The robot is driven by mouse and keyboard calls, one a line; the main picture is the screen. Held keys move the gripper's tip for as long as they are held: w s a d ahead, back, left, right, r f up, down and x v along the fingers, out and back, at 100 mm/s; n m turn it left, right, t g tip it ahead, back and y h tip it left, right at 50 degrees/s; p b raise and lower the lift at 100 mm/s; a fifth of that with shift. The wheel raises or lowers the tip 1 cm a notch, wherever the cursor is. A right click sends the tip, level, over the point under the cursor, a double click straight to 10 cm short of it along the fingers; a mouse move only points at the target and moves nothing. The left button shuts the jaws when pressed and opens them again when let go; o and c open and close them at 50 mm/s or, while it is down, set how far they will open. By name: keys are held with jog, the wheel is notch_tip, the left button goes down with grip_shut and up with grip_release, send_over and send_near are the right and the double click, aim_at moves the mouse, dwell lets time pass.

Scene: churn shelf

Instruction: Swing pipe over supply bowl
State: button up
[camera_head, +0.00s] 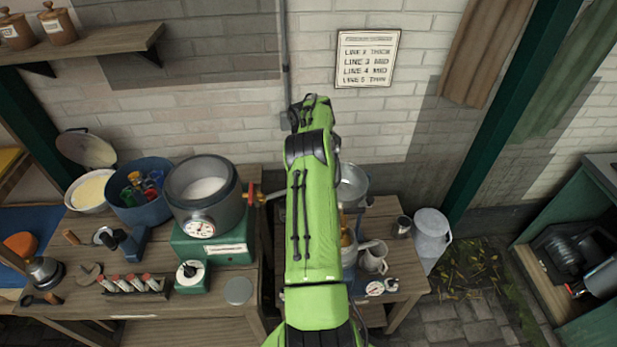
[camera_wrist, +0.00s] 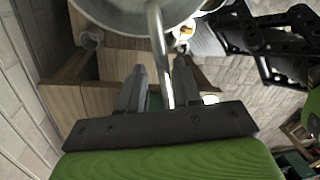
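The grey metal pipe (camera_head: 274,195) leaves the churn (camera_head: 205,205) at a red-and-brass valve (camera_head: 253,194) and runs right, behind my green arm. A metal bowl (camera_head: 354,186), possibly the supply bowl, stands on the right-hand table, partly hidden by my arm. My gripper is hidden behind the arm in the head view. In the wrist view my gripper (camera_wrist: 158,82) has its two fingers apart, with a slim metal pipe (camera_wrist: 157,45) running between them, nearer the right finger; contact is unclear. A round metal bowl (camera_wrist: 115,14) shows at the top there.
A jug (camera_head: 373,258), a dial gauge (camera_head: 375,288) and a small metal cup (camera_head: 401,226) stand on the right table, with a milk can (camera_head: 432,235) beside it. The left table is crowded. A wall pipe (camera_head: 283,60) runs down behind my arm.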

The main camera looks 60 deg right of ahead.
jog(key=shift+o, duration=0.4)
jog(key=shift+f, duration=0.1)
notch_tip(320, 180, up, 12)
jog(key=w+p, duration=0.1)
jog(key=p, duration=0.1)
jog(key=shift+w+d+p, duration=0.25)
jog(key=shift+d+p, duration=0.05)
jog(key=shift+d, duration=0.15)
